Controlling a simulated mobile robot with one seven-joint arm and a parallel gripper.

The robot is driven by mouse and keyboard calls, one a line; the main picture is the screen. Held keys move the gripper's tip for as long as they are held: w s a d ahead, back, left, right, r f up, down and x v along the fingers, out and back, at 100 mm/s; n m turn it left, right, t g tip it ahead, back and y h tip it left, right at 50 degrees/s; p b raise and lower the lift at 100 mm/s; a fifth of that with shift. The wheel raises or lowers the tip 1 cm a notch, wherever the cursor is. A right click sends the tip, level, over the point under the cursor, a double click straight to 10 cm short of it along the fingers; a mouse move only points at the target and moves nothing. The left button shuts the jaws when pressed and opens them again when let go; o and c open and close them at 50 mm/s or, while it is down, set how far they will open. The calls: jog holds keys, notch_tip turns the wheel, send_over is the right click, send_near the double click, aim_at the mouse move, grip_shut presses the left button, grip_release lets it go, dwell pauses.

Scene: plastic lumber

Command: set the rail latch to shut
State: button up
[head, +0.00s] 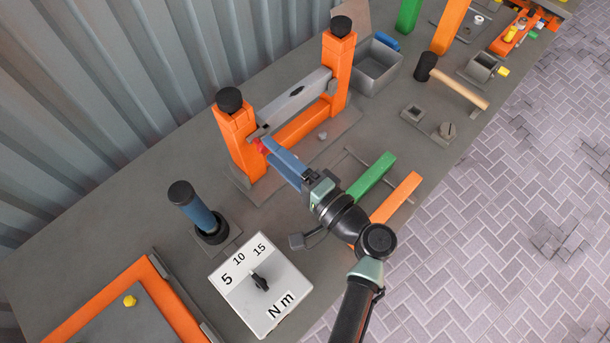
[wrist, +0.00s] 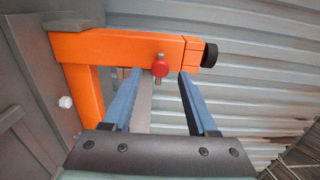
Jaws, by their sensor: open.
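A red knob (wrist: 160,69) with a short grey pin sits on the side of an orange post in the wrist view; I take it as the rail latch. In the head view only a bit of red (head: 261,147) shows by the left orange post (head: 238,140). A grey rail (head: 292,100) spans the two orange posts. My gripper (head: 268,143) is open and empty, its blue fingers pointing at the left post. In the wrist view its fingertips (wrist: 160,74) lie either side of the red knob, apart from it. Whether they reach its depth, I cannot tell.
Black knobs (head: 229,99) top the posts. A blue-handled cylinder (head: 196,212) and a torque dial box (head: 260,283) stand at the lower left. Green (head: 371,177) and orange (head: 396,198) bars lie near my arm. A hammer (head: 450,82) lies at right. A corrugated wall closes the back.

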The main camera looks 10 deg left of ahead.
jog(key=b+v, duration=0.2)
jog(key=v, duration=0.7)
jog(key=shift+s+d, duration=0.2)
jog(key=w+r+n+t+h, duration=0.1)
jog(key=w+r+n+h, duration=0.3)
jog(key=w+r, duration=0.5)
jog(key=w+r+n+t+h, duration=0.1)
jog(key=w+r+t+h, duration=0.15)
jog(key=r, duration=0.65)
jog(key=w+r+n+t+h, duration=0.1)
jog(key=w+r+t+h, duration=0.15)
jog(key=r, duration=0.65)
jog(key=s+r+t+h, duration=0.1)
jog(key=s+r+t, duration=0.2)
jog(key=r, duration=0.5)
jog(key=s+d+r+n+t+h, duration=0.1)
jog(key=s+r+t, duration=0.3)
jog(key=r, duration=0.5)
jog(key=s+r+t+h, duration=0.3)
jog(key=s+r, duration=0.4)
jog(key=r, duration=0.2)
jog(key=shift+d+n, duration=0.25)
jog(key=shift+n, duration=0.05)
